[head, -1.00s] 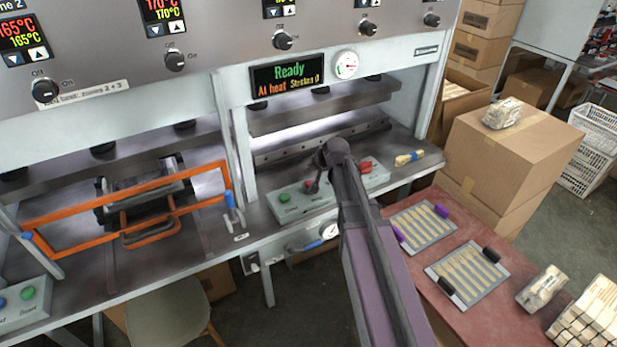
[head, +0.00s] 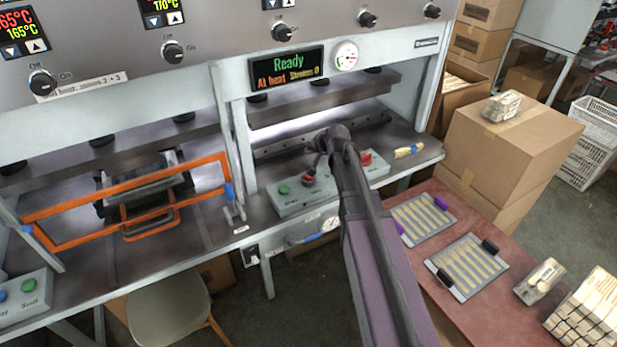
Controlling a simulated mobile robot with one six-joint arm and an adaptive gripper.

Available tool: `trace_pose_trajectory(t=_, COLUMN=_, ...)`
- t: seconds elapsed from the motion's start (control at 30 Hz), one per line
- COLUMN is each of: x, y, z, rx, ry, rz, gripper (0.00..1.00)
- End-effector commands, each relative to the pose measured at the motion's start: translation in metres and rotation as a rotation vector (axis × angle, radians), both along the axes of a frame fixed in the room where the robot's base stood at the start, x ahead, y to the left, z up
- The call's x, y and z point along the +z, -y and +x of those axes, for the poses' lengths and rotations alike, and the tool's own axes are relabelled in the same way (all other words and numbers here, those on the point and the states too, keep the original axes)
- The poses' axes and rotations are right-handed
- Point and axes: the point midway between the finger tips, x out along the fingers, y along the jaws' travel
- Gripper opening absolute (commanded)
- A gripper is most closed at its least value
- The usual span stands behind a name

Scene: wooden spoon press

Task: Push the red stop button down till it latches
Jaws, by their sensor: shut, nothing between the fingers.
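A pale control box (head: 326,194) sits on the front ledge of the press. It carries a green button (head: 284,189) at its left, a red button (head: 308,180) near its middle and a larger red piece (head: 365,159) toward its right end. I cannot tell from labels which red one is the stop button. My gripper (head: 315,173) is shut and empty, pointing down just beside the middle red button, partly in front of it. Whether they touch, and how far either red piece is pressed, cannot be told. My forearm hides part of the box.
The display (head: 287,68) above reads "Ready". An orange-framed guard (head: 130,201) stands at the left bay. A red table (head: 480,226) with trays of wooden sticks is at the right, near cardboard boxes (head: 515,140).

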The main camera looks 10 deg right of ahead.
Motion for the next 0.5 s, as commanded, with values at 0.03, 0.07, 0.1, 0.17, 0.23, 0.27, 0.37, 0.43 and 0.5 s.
trace_pose_trajectory(t=0.03, x=-0.007, y=0.0, z=0.0, rx=0.0, ry=0.0, rz=0.0, gripper=0.0)
trace_pose_trajectory(t=0.07, x=-0.009, y=0.0, z=0.0, rx=0.0, ry=0.0, rz=0.0, gripper=0.0)
trace_pose_trajectory(t=0.1, x=-0.012, y=0.0, z=0.0, rx=0.0, ry=0.0, rz=0.0, gripper=0.0)
trace_pose_trajectory(t=0.17, x=-0.017, y=0.0, z=0.0, rx=0.0, ry=0.0, rz=0.0, gripper=0.0)
trace_pose_trajectory(t=0.23, x=-0.023, y=0.0, z=0.0, rx=0.001, ry=0.0, rz=-0.001, gripper=0.0)
trace_pose_trajectory(t=0.27, x=-0.025, y=0.0, z=0.0, rx=0.001, ry=0.0, rz=-0.001, gripper=0.0)
trace_pose_trajectory(t=0.37, x=-0.033, y=-0.001, z=0.0, rx=0.001, ry=-0.001, rz=0.0, gripper=0.0)
trace_pose_trajectory(t=0.43, x=-0.039, y=-0.001, z=0.0, rx=0.001, ry=-0.001, rz=0.0, gripper=0.0)
trace_pose_trajectory(t=0.5, x=-0.045, y=-0.001, z=0.0, rx=0.001, ry=-0.001, rz=0.0, gripper=0.0)
